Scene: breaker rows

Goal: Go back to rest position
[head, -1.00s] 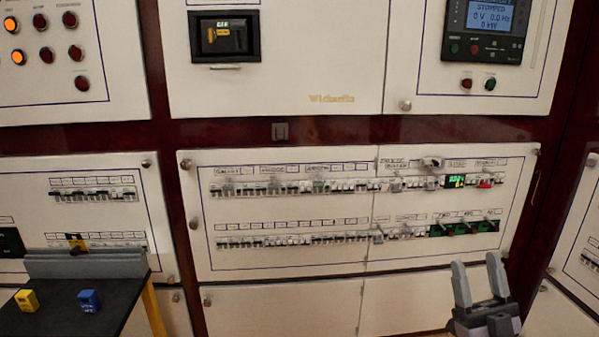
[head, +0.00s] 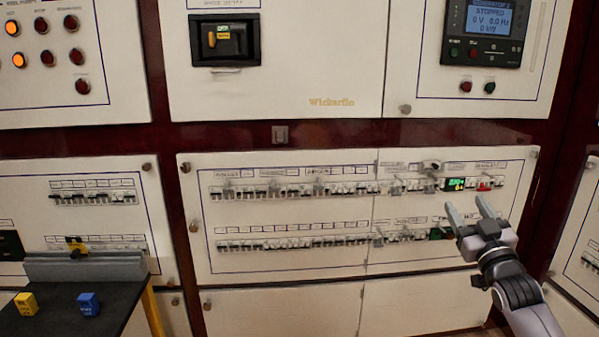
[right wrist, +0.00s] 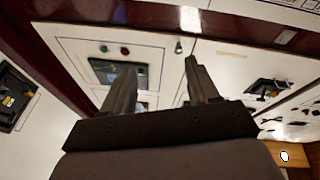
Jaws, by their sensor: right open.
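My right gripper (head: 469,207) is open and empty. In the head view it is in front of the right end of the lower breaker row (head: 290,242), and it hides part of that row. The upper breaker row (head: 290,188) runs above it on the same white panel. In the right wrist view the two fingers of my right gripper (right wrist: 158,85) stand apart with nothing between them. My left gripper is not in view.
A dark table (head: 65,318) at the lower left holds a yellow block (head: 26,303) and a blue block (head: 89,303). White cabinet panels in dark red frames fill the background. A generator display (head: 488,20) is at the upper right.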

